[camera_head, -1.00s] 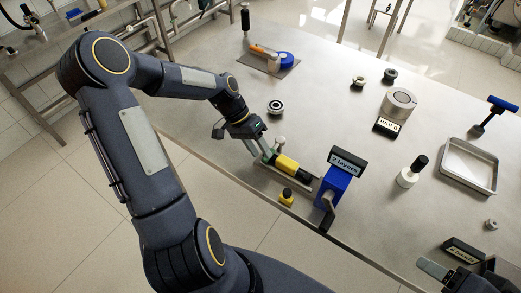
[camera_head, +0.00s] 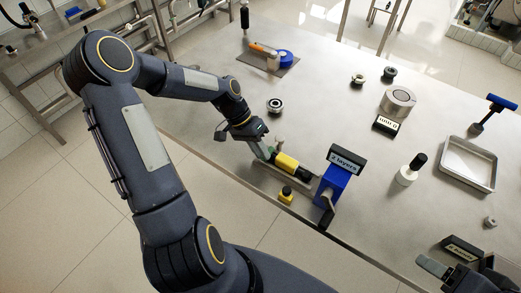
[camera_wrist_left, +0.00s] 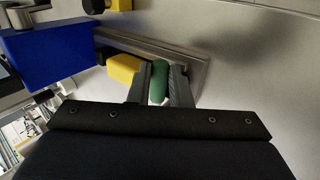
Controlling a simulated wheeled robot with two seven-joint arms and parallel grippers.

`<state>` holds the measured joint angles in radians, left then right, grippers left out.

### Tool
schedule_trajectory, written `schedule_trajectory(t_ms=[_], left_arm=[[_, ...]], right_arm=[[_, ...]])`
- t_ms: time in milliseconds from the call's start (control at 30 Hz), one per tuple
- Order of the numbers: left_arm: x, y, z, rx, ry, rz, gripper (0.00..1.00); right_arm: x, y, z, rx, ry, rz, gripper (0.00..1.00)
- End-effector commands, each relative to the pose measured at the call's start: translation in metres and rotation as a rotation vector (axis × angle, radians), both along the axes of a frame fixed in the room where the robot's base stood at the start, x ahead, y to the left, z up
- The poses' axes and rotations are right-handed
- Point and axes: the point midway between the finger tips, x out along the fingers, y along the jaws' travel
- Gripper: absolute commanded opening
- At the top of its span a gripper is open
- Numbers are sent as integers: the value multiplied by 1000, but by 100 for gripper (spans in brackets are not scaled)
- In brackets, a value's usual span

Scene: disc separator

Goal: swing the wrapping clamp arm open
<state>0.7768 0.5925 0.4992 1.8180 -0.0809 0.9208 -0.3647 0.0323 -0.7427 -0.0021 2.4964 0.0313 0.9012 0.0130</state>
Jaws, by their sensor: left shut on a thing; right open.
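The wrapping device stands near the table's front edge, with a blue block (camera_head: 331,187) under a "2 layers" display (camera_head: 346,159). A yellow part (camera_head: 287,162) with dark end lies along its metal rail. A green handle (camera_wrist_left: 159,82) shows in the left wrist view between my left gripper's fingers (camera_wrist_left: 160,88), beside the yellow part (camera_wrist_left: 123,70). My left gripper (camera_head: 266,153) is shut on that green handle at the rail's left end; the fingers hide part of it. My right gripper (camera_head: 437,266) is open at the lower right, partly out of frame.
A yellow button block (camera_head: 286,196) stands in front of the rail. A dark ring (camera_head: 275,105) lies behind it. A white post with black top (camera_head: 408,174), a metal tray (camera_head: 469,166) and a grey roll (camera_head: 398,101) stand to the right.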

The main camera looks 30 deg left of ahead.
Motion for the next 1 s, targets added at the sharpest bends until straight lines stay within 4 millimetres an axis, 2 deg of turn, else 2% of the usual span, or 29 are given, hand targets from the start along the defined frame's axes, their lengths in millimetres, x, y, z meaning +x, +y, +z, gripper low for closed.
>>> schedule_trajectory(t_ms=[167, 433, 467, 600, 867, 1000], left_arm=[[4, 9, 0, 0, 0, -110, 0], [3, 10, 0, 0, 0, -118, 0], [3, 10, 0, 0, 0, -118, 22], [3, 10, 0, 0, 0, -118, 40], [3, 10, 1, 0, 0, -117, 40], [5, 16, 8, 3, -2, -116, 40]], right_arm=[[0, 0, -1, 0, 0, 0, 67], [0, 0, -1, 0, 0, 0, 67], [0, 0, -1, 0, 0, 0, 67], [0, 0, -1, 0, 0, 0, 67], [0, 0, -1, 0, 0, 0, 67], [0, 0, -4, 0, 0, 0, 67]])
